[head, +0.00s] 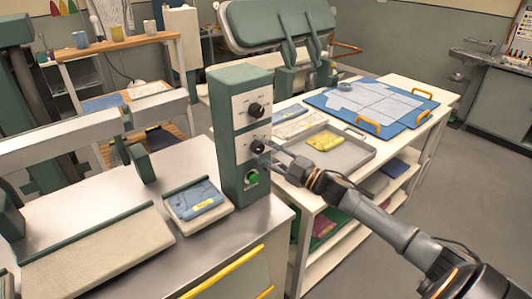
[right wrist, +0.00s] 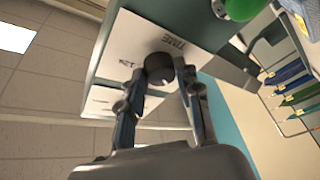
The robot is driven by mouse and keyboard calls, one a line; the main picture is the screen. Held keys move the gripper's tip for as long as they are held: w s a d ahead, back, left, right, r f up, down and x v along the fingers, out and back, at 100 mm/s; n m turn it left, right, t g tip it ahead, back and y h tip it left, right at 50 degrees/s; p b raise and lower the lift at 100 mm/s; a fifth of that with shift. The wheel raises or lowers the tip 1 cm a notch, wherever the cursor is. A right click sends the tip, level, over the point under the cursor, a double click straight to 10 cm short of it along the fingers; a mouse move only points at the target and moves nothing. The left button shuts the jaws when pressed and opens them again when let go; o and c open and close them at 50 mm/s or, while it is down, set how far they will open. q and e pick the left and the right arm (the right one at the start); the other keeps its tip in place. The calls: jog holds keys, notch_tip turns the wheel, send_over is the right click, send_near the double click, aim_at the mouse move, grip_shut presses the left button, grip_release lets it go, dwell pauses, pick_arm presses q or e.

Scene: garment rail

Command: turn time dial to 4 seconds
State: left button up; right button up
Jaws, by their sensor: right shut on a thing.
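The time dial (head: 257,147) is the lower of two black knobs on the white front of a green control box (head: 240,130). In the right wrist view the dial (right wrist: 159,68) is a dark round knob beside the label TIME, which appears turned over. My right gripper (head: 264,148) reaches in from the right and is shut on the dial, one finger on each side. The gripper (right wrist: 163,76) also shows in the right wrist view. The dial's pointer and scale marks cannot be read. My left gripper is not in view.
Another black knob (head: 255,110) sits above the dial and a green button (head: 252,178) below it. A small pad with blue cloth (head: 194,199) lies left of the box. A white cart with a grey tray (head: 345,158) stands to the right, under my right arm.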

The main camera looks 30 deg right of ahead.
dwell(0.3)
jog(key=o, duration=1.1)
jog(key=shift+o, duration=0.2)
jog(key=v, duration=1.2)
jog(key=shift+d, duration=0.1)
